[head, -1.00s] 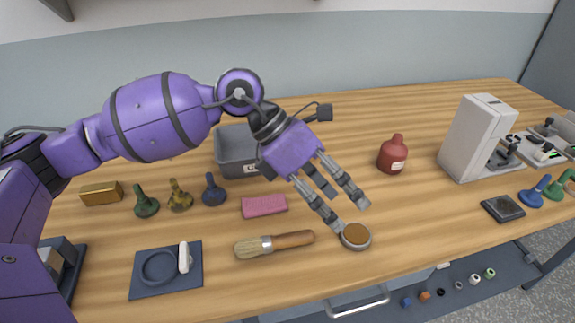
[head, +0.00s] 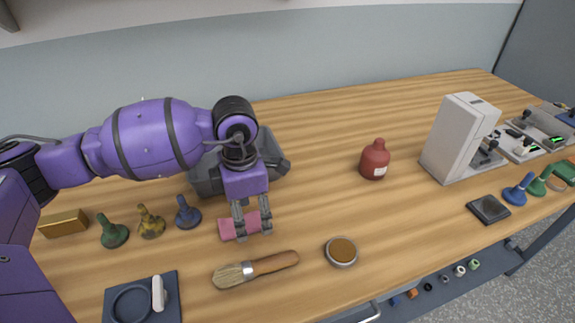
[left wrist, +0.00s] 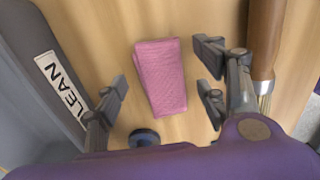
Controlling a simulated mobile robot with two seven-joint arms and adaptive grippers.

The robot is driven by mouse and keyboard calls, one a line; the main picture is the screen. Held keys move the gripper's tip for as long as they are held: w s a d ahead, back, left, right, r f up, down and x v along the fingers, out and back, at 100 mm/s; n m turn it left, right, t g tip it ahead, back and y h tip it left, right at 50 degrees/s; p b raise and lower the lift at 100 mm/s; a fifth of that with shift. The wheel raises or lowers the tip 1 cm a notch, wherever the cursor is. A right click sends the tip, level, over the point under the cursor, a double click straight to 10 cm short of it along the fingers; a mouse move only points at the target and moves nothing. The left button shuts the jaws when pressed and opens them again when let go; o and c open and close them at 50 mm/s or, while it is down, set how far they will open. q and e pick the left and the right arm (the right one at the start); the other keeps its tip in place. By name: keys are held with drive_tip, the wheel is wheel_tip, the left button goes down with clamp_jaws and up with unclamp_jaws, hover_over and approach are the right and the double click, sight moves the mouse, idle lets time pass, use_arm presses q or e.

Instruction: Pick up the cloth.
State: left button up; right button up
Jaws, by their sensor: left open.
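The pink folded cloth (head: 228,228) lies flat on the wooden table, partly hidden behind my left fingers in the head view. It shows whole in the left wrist view (left wrist: 161,78). My left gripper (head: 253,233) points down over the cloth and is open. In the left wrist view its fingers (left wrist: 165,95) stand on both sides of the cloth, apart from it. My right gripper is not in view.
A grey bin (head: 207,176) with a label stands just behind the gripper. A brush (head: 272,264) lies in front of the cloth, and a round tin (head: 342,252) is to its right. Stamps, including a blue one (head: 187,213), stand left. A red bottle (head: 375,160) is farther right.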

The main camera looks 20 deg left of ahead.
use_arm(q)
drive_tip(key=shift+s+f, duration=0.15)
drive_tip(key=shift+f, duration=0.45)
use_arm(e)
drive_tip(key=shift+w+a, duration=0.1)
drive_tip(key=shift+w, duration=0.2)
use_arm(q)
drive_tip(key=c, duration=1.1)
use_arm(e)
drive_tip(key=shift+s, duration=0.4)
